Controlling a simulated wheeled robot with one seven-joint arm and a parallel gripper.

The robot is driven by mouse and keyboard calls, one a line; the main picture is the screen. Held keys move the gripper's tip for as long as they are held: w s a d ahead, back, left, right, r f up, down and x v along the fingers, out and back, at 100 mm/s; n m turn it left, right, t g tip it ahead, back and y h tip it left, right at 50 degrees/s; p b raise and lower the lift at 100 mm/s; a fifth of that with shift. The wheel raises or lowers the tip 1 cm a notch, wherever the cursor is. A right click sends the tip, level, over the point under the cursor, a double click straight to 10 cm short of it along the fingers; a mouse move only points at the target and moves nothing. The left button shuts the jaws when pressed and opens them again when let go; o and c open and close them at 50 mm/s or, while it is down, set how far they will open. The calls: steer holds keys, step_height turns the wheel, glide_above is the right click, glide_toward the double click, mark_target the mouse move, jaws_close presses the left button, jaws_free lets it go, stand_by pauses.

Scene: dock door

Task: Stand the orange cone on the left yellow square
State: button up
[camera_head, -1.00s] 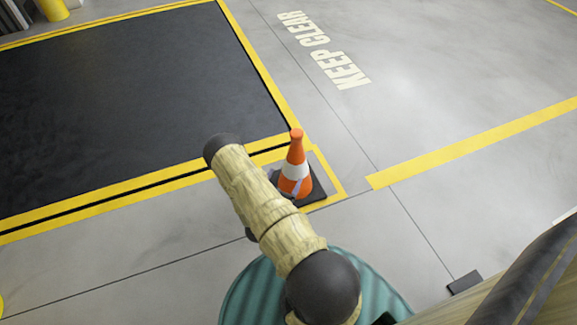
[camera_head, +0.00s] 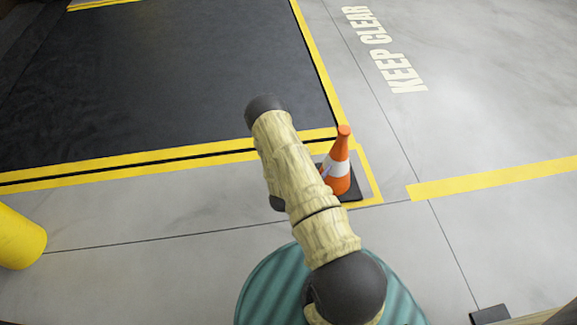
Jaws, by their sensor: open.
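The orange cone (camera_head: 337,172), with a white band and a dark square base, stands upright on the floor inside a yellow-outlined square (camera_head: 371,177). The square lies at the near right corner of the dark pit area; its left part is hidden by my arm. No other yellow square is seen, so I cannot tell from this view whether it is the left one. My gripper (camera_head: 326,172) is mostly hidden behind my arm. Only a small pale tip shows at the cone's left edge; I cannot see whether it touches. It is open.
A yellow bollard (camera_head: 18,238) stands at the left edge. A broad yellow floor stripe (camera_head: 490,179) runs to the right of the square. White "KEEP CLEAR" lettering (camera_head: 385,50) is on the floor behind.

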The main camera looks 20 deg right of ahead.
steer(key=w+a+r+n+g+y, duration=0.1)
steer(key=w+a+r+n+y, duration=0.3)
steer(key=a+r+y, duration=0.95)
steer(key=s+a+r+n+g, duration=0.2)
steer(key=s+r+n, duration=0.2)
steer(key=s+r, duration=0.4)
steer(key=s+a+r+n+g, duration=0.3)
steer(key=s+r, duration=0.4)
steer(key=s, duration=0.5)
steer(key=shift+s+r+n, duration=0.25)
steer(key=shift+r+n, duration=0.1)
steer(key=shift+n, duration=0.15)
steer(key=shift+a+h, duration=0.1)
steer(key=shift+h, duration=0.15)
steer(key=w+p+v, duration=0.2)
steer(key=p+v, duration=0.6)
steer(key=w+r+p+v, duration=0.1)
steer(key=p+v, duration=0.6)
steer(key=p, duration=0.1)
steer(key=shift+w+r, duration=0.3)
steer(key=shift+w, duration=0.05)
steer(key=shift+f, duration=0.1)
